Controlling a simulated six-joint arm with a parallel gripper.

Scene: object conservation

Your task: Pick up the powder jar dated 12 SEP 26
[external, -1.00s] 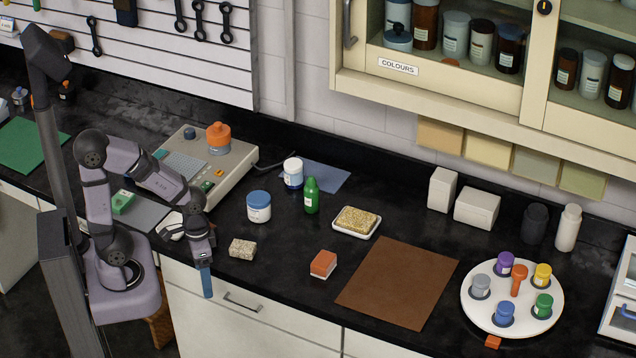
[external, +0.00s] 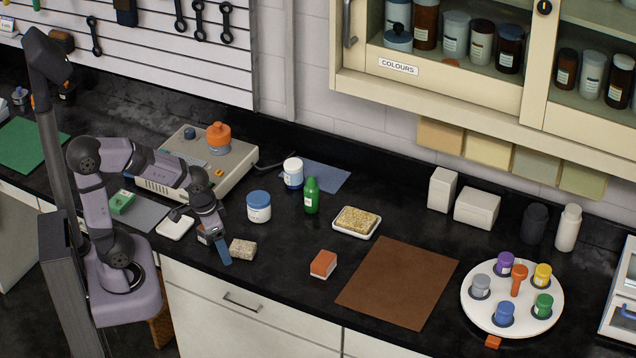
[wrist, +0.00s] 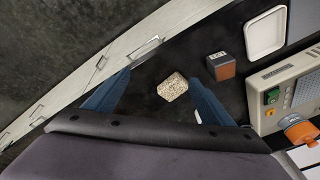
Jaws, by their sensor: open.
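My gripper (external: 223,250) is open and empty, low over the front of the bench beside a speckled block (external: 243,249). In the wrist view the block (wrist: 172,87) shows between its two blue fingers. A white jar with a blue lid (external: 259,207) stands behind and to the right of it. A second white jar with a blue band (external: 293,173) stands farther back. A jar with an orange lid (external: 218,137) stands on the grey device; it also shows in the wrist view (wrist: 300,131). No date is readable on any jar, so I cannot tell which is 12 SEP 26.
A green bottle (external: 312,195), an orange-red block (external: 323,264) and a sponge dish (external: 340,232) stand to the right. A grey device (external: 235,165) lies behind my gripper. A white tray (wrist: 265,33) and labelled block (wrist: 221,66) are near. A round stand (external: 475,305) holds several small jars.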

